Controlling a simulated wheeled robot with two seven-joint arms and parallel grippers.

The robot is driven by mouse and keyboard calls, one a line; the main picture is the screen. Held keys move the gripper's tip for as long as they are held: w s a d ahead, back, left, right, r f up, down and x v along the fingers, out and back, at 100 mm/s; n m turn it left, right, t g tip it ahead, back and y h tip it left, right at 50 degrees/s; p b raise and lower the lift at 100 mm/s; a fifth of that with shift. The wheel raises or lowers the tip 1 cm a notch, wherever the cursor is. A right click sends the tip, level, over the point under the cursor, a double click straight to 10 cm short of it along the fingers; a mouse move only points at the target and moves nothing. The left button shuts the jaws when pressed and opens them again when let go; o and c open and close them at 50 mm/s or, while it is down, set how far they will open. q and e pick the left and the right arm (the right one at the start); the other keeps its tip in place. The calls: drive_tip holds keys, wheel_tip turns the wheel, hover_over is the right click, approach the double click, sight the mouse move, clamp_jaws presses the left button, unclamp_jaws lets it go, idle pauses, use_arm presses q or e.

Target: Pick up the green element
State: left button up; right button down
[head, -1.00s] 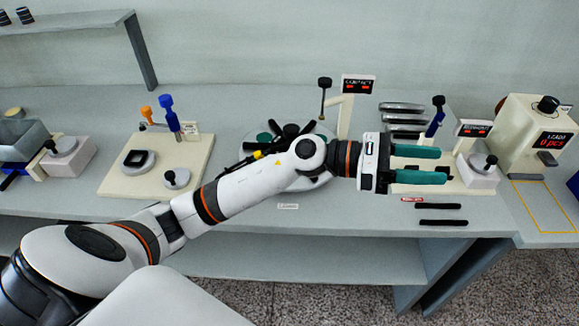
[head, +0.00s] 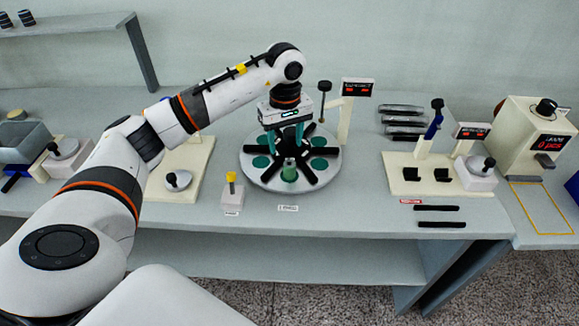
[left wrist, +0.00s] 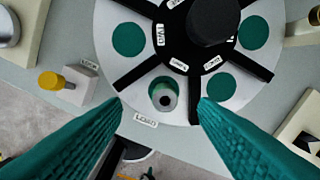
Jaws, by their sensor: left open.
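The green element (head: 289,172) is a small upright cylinder at the front of the round turntable (head: 252,176), between two black spokes. In the left wrist view the green element (left wrist: 163,93) shows from above as a ring with a grey, dark-centred top. My left gripper (head: 288,144) is above the turntable, pointing down, with its teal fingers apart and nothing between them. In the left wrist view its fingertips (left wrist: 160,104) lie to either side of the element, which looks farther off than the tips. My right gripper is not in view.
A small block with a yellow-topped peg (head: 231,184) stands left of the turntable. A cream station (head: 400,184) with black clamps stands to its right. A display on a post (head: 344,120) rises behind it.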

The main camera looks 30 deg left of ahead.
sight(289, 163)
use_arm(q)
drive_tip(key=shift+f, duration=0.8)
drive_tip(key=f+p, duration=0.1)
drive_tip(key=f, duration=0.1)
drive_tip(key=d+f+p, duration=0.1)
drive_tip(key=f, duration=0.2)
drive_tip(key=shift+f, duration=0.2)
drive_tip(key=c, duration=1)
